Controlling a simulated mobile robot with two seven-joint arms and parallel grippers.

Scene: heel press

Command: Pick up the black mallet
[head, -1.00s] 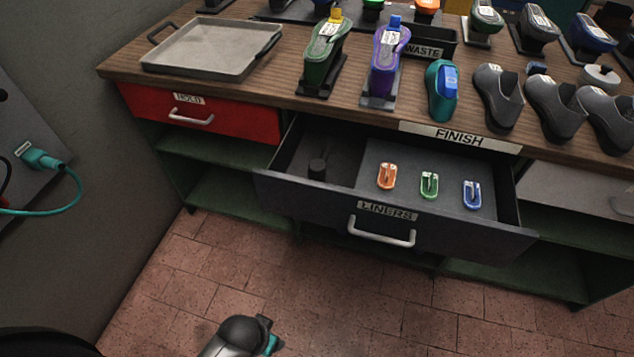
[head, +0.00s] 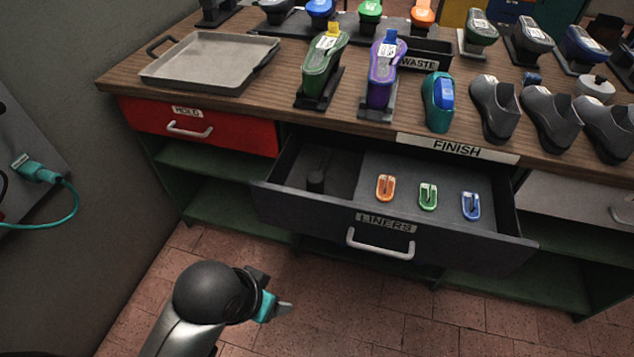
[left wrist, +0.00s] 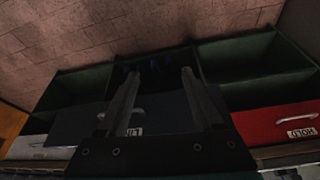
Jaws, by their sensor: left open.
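A black mallet (head: 316,181) appears to lie in the dark left compartment of the open LINERS drawer (head: 340,222); its handle is hard to make out against the dark floor. My left gripper (head: 280,302) is low in front of the drawer, left of its handle, apart from the drawer and the mallet. In the left wrist view its two fingers (left wrist: 160,76) are spread with nothing seen between them. The mallet cannot be made out in that view. My right gripper is not in view.
Orange (head: 385,187), green (head: 428,196) and blue (head: 471,205) liners lie in the drawer's right part. The red HOLD drawer (head: 225,130) is shut at left. The bench top (head: 270,105) above carries a tray (head: 210,62) and several shoe forms. Floor before the drawer is free.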

